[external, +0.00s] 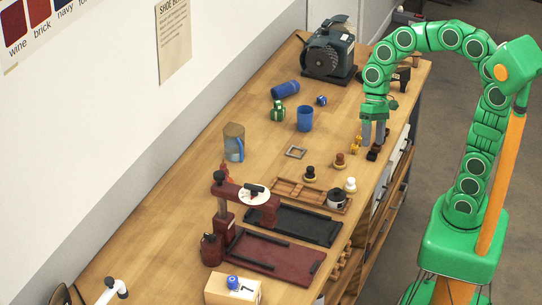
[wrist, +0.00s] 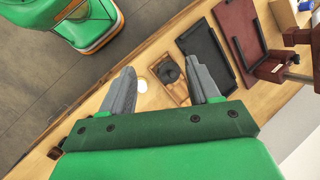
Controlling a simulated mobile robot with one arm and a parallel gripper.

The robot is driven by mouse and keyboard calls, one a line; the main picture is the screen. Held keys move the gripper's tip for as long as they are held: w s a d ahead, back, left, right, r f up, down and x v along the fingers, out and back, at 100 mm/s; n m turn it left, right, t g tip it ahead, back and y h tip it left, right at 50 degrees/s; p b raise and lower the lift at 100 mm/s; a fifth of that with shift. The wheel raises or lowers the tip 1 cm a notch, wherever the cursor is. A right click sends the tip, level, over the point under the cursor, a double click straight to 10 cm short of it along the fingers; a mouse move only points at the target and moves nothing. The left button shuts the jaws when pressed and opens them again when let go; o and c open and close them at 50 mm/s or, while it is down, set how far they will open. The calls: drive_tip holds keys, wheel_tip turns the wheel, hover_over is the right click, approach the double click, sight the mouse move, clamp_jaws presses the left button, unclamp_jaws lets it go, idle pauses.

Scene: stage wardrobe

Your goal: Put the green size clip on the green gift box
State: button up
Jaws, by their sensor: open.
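The green gift box (external: 278,112), a small green block with pale bands, sits on the workbench left of a blue cup. My gripper (external: 374,137) is open, pointing down over the right part of the bench, above small dark and yellow items. In the wrist view its grey fingers (wrist: 163,90) are spread with nothing held between them. I cannot make out the green size clip for certain in either view; a small green bit beside my wrist is too unclear to tell. The gift box does not show in the wrist view.
A blue cup (external: 305,119) and blue cylinder (external: 285,89) stand near the box. A grey machine (external: 328,52) is at the far end. A wooden tray (external: 290,188), stampers and a maroon press (external: 262,258) fill the nearer bench. The middle is mostly clear.

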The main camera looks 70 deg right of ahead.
drive_tip(key=s+d+f+n+h, duration=0.2)
drive_tip(key=s+d, duration=0.1)
drive_tip(key=s, duration=0.6)
drive_tip(key=s+d+f+n+h, duration=0.2)
drive_tip(key=s+d+h, duration=0.1)
drive_tip(key=s, duration=0.6)
drive_tip(key=shift+d+n, duration=0.4)
drive_tip(key=shift+d, duration=0.15)
drive_tip(key=shift+f, duration=0.1)
